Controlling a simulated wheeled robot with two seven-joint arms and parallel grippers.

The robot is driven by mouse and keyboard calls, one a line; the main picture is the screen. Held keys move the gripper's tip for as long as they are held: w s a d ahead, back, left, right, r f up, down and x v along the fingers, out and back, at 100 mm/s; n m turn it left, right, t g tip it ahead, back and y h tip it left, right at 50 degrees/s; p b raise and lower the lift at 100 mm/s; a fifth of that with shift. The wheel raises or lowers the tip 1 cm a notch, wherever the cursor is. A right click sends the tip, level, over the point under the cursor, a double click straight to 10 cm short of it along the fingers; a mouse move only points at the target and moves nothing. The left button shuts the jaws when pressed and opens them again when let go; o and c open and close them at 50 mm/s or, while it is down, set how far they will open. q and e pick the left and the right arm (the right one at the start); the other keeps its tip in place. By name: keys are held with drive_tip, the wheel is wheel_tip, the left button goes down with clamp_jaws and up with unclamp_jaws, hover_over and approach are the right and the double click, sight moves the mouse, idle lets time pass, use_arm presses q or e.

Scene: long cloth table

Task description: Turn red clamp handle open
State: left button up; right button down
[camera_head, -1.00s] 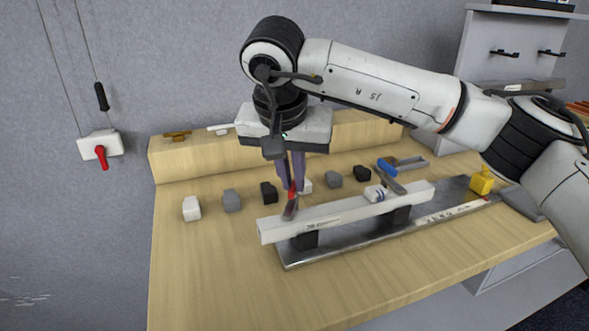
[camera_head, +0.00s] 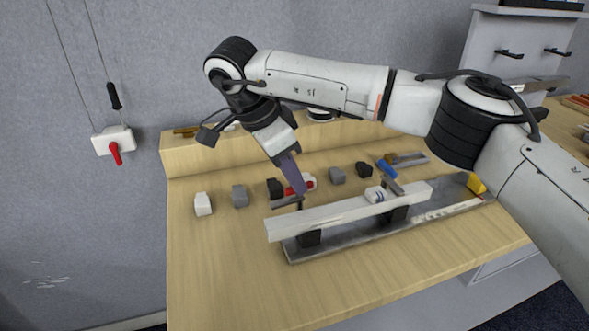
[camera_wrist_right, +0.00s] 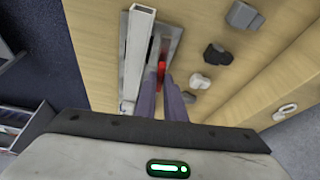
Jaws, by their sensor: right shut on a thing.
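The red clamp handle (camera_head: 291,190) shows beside my right fingertips at the left end of a pale square bar (camera_head: 345,211). Its grey clamp arm (camera_head: 287,202) lies level near the bar end. My right gripper (camera_head: 301,190) is tilted, with its fingers slanting down to the right, and is shut on the red handle. In the right wrist view, the red handle (camera_wrist_right: 161,72) sits between the fingertips (camera_wrist_right: 160,85), with the bar (camera_wrist_right: 137,60) just left of it. The fingers hide part of the handle. My left gripper is not in view.
A blue-handled clamp (camera_head: 386,169) stands towards the bar's right end. Several small blocks, including a white one (camera_head: 203,204), line up behind the bar. A yellow block (camera_head: 475,184) is at the right. A red-levered wall box (camera_head: 115,150) hangs left. The front table is clear.

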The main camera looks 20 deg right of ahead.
drive_tip(key=shift+w+r+m+p, duration=0.1)
drive_tip(key=shift+m+p, duration=0.2)
drive_tip(key=shift+m, duration=0.3)
drive_tip(key=shift+g, duration=0.3)
drive_tip(key=c, duration=1.8)
unclamp_jaws()
drive_tip(key=shift+c, duration=0.2)
drive_tip(key=v, duration=1)
drive_tip(key=shift+a, duration=0.15)
